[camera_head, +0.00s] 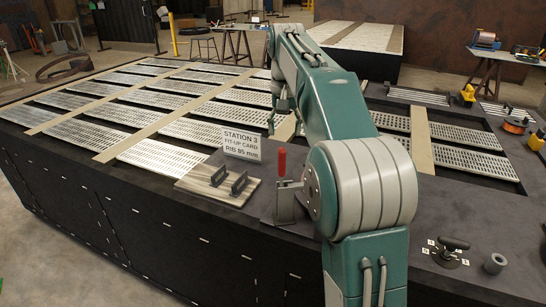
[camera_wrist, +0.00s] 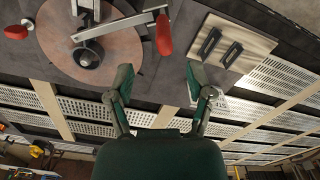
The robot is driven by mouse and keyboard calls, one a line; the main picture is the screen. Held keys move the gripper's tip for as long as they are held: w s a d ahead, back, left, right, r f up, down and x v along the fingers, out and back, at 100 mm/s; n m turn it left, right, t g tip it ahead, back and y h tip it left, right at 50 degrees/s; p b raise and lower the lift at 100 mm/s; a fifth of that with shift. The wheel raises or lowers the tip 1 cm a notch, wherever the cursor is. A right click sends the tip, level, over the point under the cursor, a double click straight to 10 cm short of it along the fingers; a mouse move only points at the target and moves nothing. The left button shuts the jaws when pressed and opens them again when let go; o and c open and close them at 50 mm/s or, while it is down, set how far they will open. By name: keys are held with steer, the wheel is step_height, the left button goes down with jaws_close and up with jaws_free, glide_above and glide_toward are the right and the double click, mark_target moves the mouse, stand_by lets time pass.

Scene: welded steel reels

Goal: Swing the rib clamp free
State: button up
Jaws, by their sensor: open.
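In the wrist view, a clamp with a pale metal bar (camera_wrist: 112,25) and a red handle (camera_wrist: 163,35) reaches over a round brownish disc (camera_wrist: 70,60). I cannot tell whether the clamp bears on the rib. A red upright handle on a steel bracket (camera_head: 283,205) shows in the head view, beside my arm. My gripper (camera_wrist: 158,82) is open and empty. Its two green fingers are spread apart, below the disc and red handle in the picture, touching neither. My arm hides the disc in the head view.
A wooden board (camera_head: 205,184) with two black handles lies left of the bracket, with a station card (camera_head: 242,144) behind it. A black knob fixture (camera_head: 451,248) and a grey ring (camera_head: 495,263) stand at right.

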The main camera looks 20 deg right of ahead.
mark_target(281, 165)
steer(key=shift+w+a, duration=0.2)
steer(key=shift+w, duration=0.3)
steer(key=shift+a+f, duration=0.1)
steer(key=shift+f, duration=0.2)
step_height(281, 165, down, 10)
steer(key=shift+f, duration=0.15)
steer(key=shift+d, duration=0.2)
jaws_close()
